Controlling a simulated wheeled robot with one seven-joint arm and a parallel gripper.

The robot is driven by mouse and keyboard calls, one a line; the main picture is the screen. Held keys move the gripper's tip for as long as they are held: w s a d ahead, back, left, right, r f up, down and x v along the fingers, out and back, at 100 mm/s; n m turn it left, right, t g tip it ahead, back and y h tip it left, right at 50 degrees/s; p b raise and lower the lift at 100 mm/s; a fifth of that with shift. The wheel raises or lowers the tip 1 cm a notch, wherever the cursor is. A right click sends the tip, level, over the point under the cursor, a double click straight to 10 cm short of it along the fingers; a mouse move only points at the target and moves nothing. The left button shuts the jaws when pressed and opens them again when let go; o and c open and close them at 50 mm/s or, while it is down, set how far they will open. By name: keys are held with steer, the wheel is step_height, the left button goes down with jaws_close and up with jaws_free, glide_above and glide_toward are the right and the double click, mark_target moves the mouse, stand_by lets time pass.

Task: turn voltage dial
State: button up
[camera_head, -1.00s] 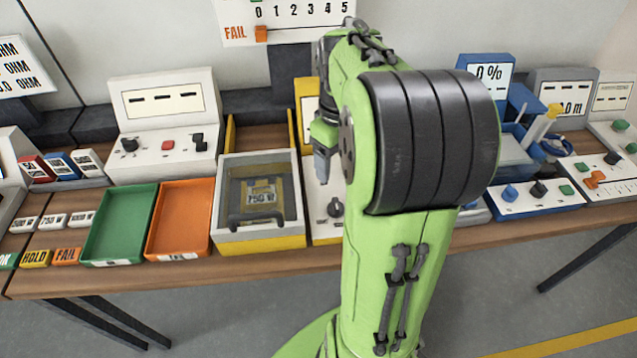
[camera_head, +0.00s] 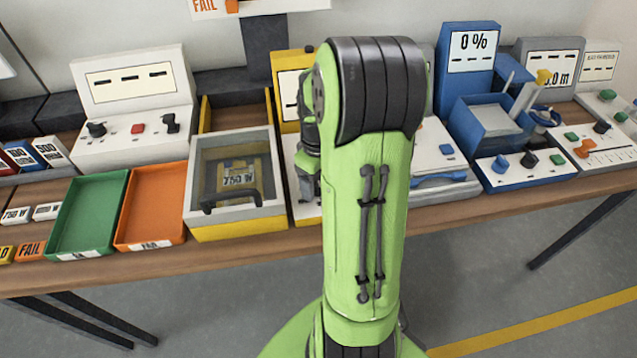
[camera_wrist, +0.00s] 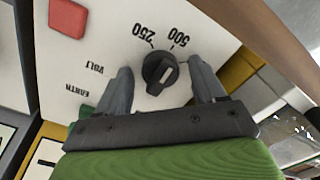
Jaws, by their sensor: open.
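The voltage dial (camera_wrist: 160,71) is a round black knob with a pointer on a white panel (camera_wrist: 104,50), seen in the wrist view. The marks 250 and 500 stand beside it, upside down in this view. My gripper (camera_wrist: 162,82) is open, with one finger on each side of the dial. I cannot tell whether the fingers touch it. In the head view my arm hides the dial and most of its yellow and white unit (camera_head: 289,88); my gripper (camera_head: 306,190) shows only partly, low over that unit's panel.
A red button (camera_wrist: 67,18) lies on the same panel. Left of the unit stands a lidded box (camera_head: 237,222) with a 750 W block inside, then orange (camera_head: 150,232) and green (camera_head: 88,240) trays. A blue device (camera_head: 497,182) stands to the right.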

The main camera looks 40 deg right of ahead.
steer(key=shift+c, duration=0.3)
steer(key=c, duration=1)
steer(key=shift+m, duration=0.8)
steer(key=shift+m+p, duration=0.55)
steer(key=shift+m, duration=3.35)
steer(key=shift+m+p, duration=0.3)
steer(key=shift+m, duration=0.1)
steer(key=o, duration=1.1)
steer(key=shift+c, duration=0.2)
